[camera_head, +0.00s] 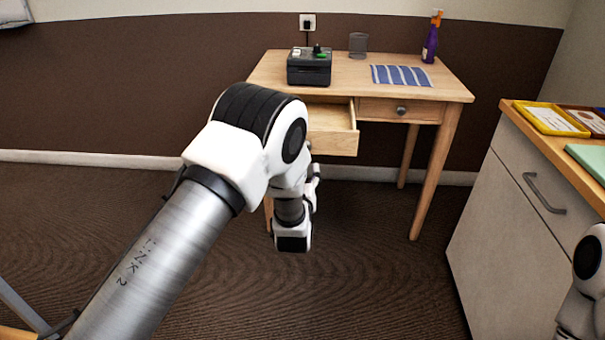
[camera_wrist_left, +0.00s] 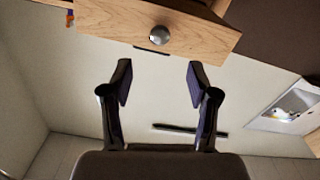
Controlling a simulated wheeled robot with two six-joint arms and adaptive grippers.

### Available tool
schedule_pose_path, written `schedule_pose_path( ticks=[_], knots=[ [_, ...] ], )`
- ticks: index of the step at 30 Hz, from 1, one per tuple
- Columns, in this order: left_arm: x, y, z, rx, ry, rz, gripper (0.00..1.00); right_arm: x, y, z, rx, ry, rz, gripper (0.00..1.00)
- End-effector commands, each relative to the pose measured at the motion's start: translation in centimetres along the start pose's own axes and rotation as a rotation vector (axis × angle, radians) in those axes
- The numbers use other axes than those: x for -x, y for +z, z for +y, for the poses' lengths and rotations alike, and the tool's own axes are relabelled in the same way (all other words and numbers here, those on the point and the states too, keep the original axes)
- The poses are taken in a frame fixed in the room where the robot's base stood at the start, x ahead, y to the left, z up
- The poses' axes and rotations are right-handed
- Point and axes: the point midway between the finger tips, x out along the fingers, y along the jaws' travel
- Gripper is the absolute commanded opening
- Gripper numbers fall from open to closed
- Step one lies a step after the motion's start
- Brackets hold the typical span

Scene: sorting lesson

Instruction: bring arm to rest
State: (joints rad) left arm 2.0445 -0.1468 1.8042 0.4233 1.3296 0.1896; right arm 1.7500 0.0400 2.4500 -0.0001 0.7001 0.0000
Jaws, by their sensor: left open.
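My left arm (camera_head: 165,245) reaches in from the left in the head view and bends down in front of the wooden desk. Its gripper is hidden behind the arm there. In the left wrist view my left gripper (camera_wrist_left: 158,85) is open, with its two dark fingers apart and nothing between them. A wooden drawer front (camera_wrist_left: 195,35) with a round metal knob (camera_wrist_left: 159,36) shows beyond the fingertips, apart from them. Part of my right arm (camera_head: 585,285) shows at the right edge of the head view; its gripper is out of view.
The desk (camera_head: 450,88) has an open left drawer (camera_head: 331,143) close to my left arm. On top are a black box (camera_head: 309,70), a mesh cup (camera_head: 358,45), a striped cloth (camera_head: 401,76) and a purple bottle (camera_head: 431,42). A cabinet (camera_head: 505,235) with trays stands at right.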

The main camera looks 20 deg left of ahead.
Motion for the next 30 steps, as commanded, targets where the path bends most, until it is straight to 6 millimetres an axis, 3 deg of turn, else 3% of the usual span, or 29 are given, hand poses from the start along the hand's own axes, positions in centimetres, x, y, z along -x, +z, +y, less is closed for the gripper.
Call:
schedule_pose_path(
  ticks=[8, 11, 13, 17, 21, 25, 30],
  knots=[
    [0.2, 0.9, -0.3, -0.003, -0.004, -0.014, 0.60, 0.0, 0.0, 0.0, 0.000, 0.000, 0.000, 0.98],
    [1.1, 4.0, -2.7, -0.013, -0.040, -0.070, 0.60, 0.0, 0.0, 0.0, 0.000, 0.000, 0.000, 0.98],
    [3.3, 7.5, -5.2, -0.038, -0.068, -0.161, 0.60, 0.0, 0.0, 0.0, 0.000, 0.000, 0.000, 0.98],
    [10.3, 15.4, -10.3, -0.107, -0.107, -0.448, 0.60, 0.0, 0.0, 0.0, 0.000, 0.000, 0.000, 0.98],
    [20.0, 21.6, -14.3, -0.183, -0.120, -0.793, 0.60, 0.0, 0.0, 0.0, 0.000, 0.000, 0.000, 0.98],
    [28.4, 24.2, -16.5, -0.235, -0.109, -1.066, 0.60, 0.0, 0.0, 0.0, 0.000, 0.000, 0.000, 0.98],
    [37.7, 24.7, -17.7, -0.290, -0.064, -1.367, 0.60, 0.0, 0.0, 0.0, 0.000, 0.000, 0.000, 0.98]
  ],
)
